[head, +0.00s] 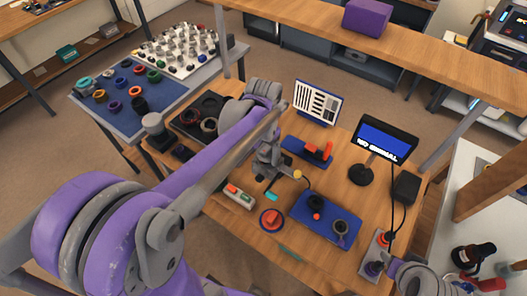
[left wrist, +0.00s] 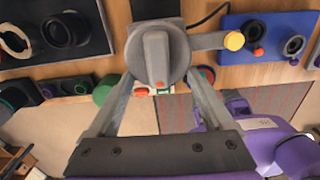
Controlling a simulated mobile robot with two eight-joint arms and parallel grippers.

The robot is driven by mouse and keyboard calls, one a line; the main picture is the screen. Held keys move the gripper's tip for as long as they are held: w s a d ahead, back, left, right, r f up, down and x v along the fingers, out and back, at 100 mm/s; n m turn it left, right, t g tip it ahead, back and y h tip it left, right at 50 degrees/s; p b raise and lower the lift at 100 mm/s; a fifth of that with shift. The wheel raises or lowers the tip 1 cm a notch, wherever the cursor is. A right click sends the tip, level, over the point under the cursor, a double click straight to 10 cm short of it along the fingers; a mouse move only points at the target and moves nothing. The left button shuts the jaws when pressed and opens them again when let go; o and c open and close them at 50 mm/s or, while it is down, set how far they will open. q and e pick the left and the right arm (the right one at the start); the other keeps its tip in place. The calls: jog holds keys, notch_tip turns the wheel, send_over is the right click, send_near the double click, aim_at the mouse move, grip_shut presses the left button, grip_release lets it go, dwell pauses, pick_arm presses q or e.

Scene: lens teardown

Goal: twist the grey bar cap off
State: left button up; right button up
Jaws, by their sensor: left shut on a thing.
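The grey bar cap (left wrist: 157,62) is a round grey disc with a raised bar across its face, seen close up in the left wrist view. My left gripper (left wrist: 158,52) has one finger on each side of it and is shut on it. In the head view my left gripper (head: 267,165) is over the middle of the wooden table, and I cannot make out the cap under it. A grey arm with a yellow knob (left wrist: 234,41) sticks out beside the cap; the knob also shows in the head view (head: 297,174).
A blue mat (head: 326,222) with dark round parts lies right of the gripper. A red round part (head: 271,219) sits in front. A screen (head: 385,140) and a white tool chart (head: 317,102) stand behind. A dark tray (head: 190,127) with rings is at left.

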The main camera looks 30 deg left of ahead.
aim_at(263, 152)
pick_arm(q)
jog(key=shift+w+r+p, duration=0.1)
jog(key=shift+r+p, duration=0.95)
jog(key=shift+r, duration=1.35)
pick_arm(e)
jog(key=shift+w+r, duration=0.55)
jog(key=shift+r, duration=0.3)
jog(key=shift+w+r, duration=0.55)
jog(key=shift+r, duration=0.3)
jog(key=shift+s, duration=0.15)
